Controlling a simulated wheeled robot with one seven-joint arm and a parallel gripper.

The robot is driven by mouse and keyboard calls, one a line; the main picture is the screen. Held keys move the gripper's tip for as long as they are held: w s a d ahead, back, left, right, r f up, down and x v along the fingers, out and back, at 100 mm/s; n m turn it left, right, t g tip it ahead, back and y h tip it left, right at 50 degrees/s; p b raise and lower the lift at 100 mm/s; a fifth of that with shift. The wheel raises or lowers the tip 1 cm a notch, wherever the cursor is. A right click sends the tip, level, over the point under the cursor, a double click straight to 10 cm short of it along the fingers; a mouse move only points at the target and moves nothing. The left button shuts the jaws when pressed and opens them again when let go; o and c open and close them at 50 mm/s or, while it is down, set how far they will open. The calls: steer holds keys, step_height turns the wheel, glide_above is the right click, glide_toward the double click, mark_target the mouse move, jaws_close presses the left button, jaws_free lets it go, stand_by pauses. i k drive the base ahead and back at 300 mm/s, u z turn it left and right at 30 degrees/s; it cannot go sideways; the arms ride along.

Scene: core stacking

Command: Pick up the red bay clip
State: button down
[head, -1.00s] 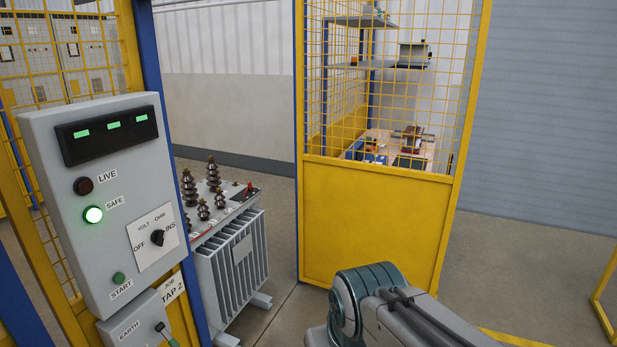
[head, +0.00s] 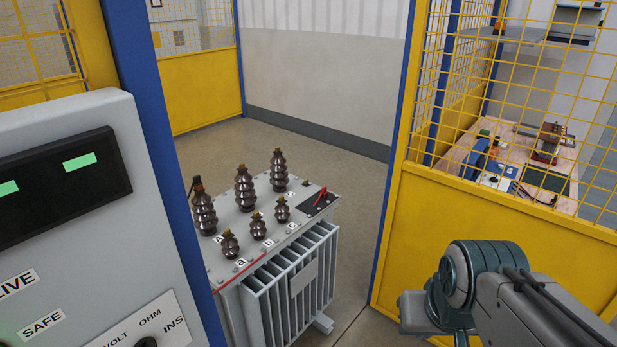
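A small red part (head: 320,197) sits on a dark plate on the right end of the grey transformer's lid (head: 225,248). It is too small to tell whether it is a clip or a handle. A thin red line, perhaps a lead, runs along the lid's front edge near the "a" and "b" labels. No other red clip can be made out. Part of my arm shows at the lower right, but my gripper is out of view.
A grey control panel (head: 60,230) and blue post (head: 165,150) stand close at left. A yellow mesh fence panel (head: 470,250) stands at right, with a cluttered workbench (head: 455,160) behind it. Between them is the open bay entrance. Floor behind the transformer is clear.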

mark_target(324, 189)
steer(key=u, duration=0.15)
steer(key=i, duration=0.55)
steer(key=z, duration=0.1)
steer(key=k, duration=0.45)
steer(key=z, duration=0.55)
steer(key=i, duration=0.95)
steer(key=u, duration=1.35)
steer(key=i, duration=0.45)
steer(key=z, duration=0.4)
